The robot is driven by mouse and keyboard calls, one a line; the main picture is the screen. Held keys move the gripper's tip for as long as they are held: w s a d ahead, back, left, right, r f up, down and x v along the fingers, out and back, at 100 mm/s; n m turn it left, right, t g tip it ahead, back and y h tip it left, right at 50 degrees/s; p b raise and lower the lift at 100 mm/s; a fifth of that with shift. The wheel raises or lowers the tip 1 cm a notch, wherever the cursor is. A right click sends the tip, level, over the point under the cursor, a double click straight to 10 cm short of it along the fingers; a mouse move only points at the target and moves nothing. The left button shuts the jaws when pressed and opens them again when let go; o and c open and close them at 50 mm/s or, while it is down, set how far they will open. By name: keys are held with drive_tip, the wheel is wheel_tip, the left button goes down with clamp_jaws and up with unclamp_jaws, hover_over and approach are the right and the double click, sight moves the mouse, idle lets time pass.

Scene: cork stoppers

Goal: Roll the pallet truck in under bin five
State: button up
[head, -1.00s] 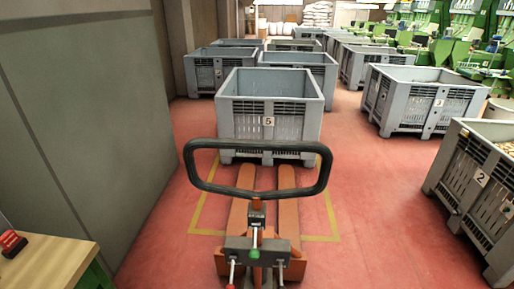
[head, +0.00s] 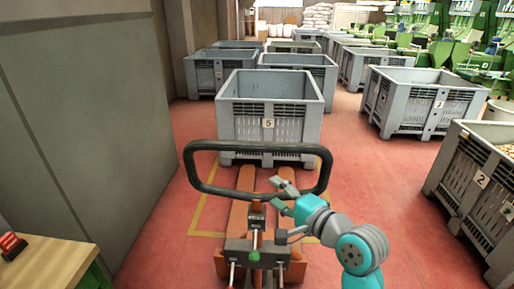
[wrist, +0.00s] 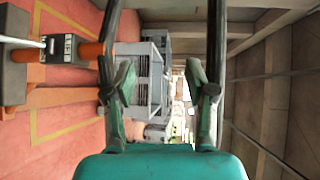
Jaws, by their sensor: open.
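The orange pallet truck (head: 240,225) stands in front of bin five (head: 268,110), a grey crate with a "5" label. Its forks point at the bin; their far ends meet the bin's lower front edge, and I cannot tell whether they reach under. The black loop handle (head: 215,191) rises toward me. My gripper (head: 272,193) is open and empty at the right part of the loop; I cannot tell whether it touches. In the wrist view, my gripper's two teal fingers (wrist: 162,88) are apart, near dark bars that look like the handle. The truck (wrist: 62,48) shows at the left.
A yellow floor outline (head: 207,234) surrounds the truck's forks. A grey wall (head: 85,110) runs along the left, with a wooden table (head: 45,262) at the near left. Bin two (head: 470,185) and bin three (head: 420,105) stand on the right. Red floor between is clear.

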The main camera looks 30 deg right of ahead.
drive_tip(key=y, duration=0.1)
approach(263, 149)
drive_tip(key=w, duration=0.2)
drive_tip(key=shift+m, duration=0.3)
drive_tip(key=w, duration=0.3)
drive_tip(key=w+a+f, duration=0.1)
drive_tip(key=w, duration=0.2)
drive_tip(key=w+a, duration=0.1)
drive_tip(key=w, duration=0.3)
drive_tip(key=shift+f, duration=0.15)
drive_tip(key=shift+c, duration=0.3)
clamp_jaws()
